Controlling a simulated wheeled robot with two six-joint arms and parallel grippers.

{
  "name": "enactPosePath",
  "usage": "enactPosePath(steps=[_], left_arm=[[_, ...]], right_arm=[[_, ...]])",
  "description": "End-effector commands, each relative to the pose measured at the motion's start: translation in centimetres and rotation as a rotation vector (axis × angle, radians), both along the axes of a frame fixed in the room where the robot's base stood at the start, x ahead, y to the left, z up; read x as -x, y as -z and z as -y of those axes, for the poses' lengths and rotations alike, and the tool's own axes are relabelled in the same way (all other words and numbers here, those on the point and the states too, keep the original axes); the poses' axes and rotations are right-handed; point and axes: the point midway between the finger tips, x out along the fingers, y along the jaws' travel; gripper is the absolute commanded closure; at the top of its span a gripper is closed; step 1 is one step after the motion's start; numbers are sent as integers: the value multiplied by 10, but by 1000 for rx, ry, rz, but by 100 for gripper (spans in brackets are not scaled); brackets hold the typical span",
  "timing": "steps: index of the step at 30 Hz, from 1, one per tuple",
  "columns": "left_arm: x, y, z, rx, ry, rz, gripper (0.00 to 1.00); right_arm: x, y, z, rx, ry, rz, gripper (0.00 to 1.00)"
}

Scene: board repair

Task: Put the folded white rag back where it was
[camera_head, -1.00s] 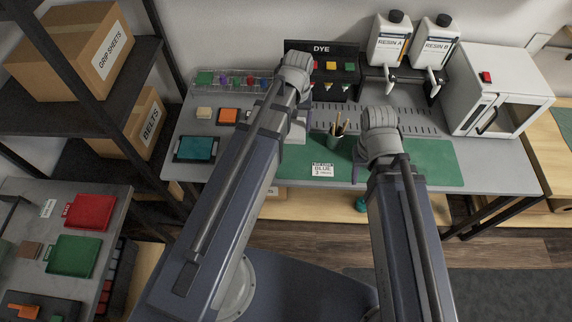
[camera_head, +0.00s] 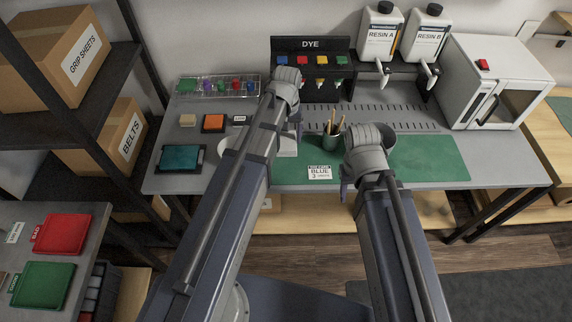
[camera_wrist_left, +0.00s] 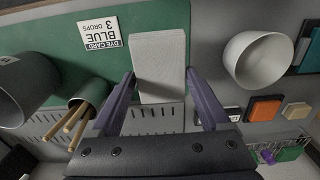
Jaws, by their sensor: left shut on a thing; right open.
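The folded white rag (camera_wrist_left: 159,62) is a flat pale rectangle between the two fingers of my left gripper (camera_wrist_left: 160,88) in the left wrist view. The gripper is shut on it, above or at the grey bench by the green mat (camera_wrist_left: 135,17). In the head view the rag (camera_head: 286,145) shows beside my left arm, partly hidden by it. Whether it touches the bench is unclear. My right gripper (camera_head: 345,187) is open near the bench's front edge, its fingers mostly hidden behind its wrist.
A white bowl (camera_wrist_left: 258,62) stands beside the rag. A green cup (camera_head: 332,142) with sticks and a BLUE dye card (camera_head: 319,172) are on the mat's side. Orange (camera_head: 213,122) and teal (camera_head: 181,157) pads lie left. The dye rack (camera_head: 310,50) and resin bottles stand behind.

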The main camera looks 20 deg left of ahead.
Motion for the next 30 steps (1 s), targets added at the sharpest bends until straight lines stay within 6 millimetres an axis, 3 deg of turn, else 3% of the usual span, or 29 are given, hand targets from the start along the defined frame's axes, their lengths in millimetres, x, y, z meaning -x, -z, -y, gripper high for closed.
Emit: enactPosePath(steps=[7,17,25,30], left_arm=[[2,15,0,0,0,0,65],[2,62,-1,0,0,0,65],[2,66,-1,0,0,0,65],[2,82,-1,0,0,0,65]], right_arm=[[0,15,0,0,0,0,50],[0,62,0,0,0,0,50],[0,66,0,0,0,0,50],[0,82,0,0,0,0,50]])
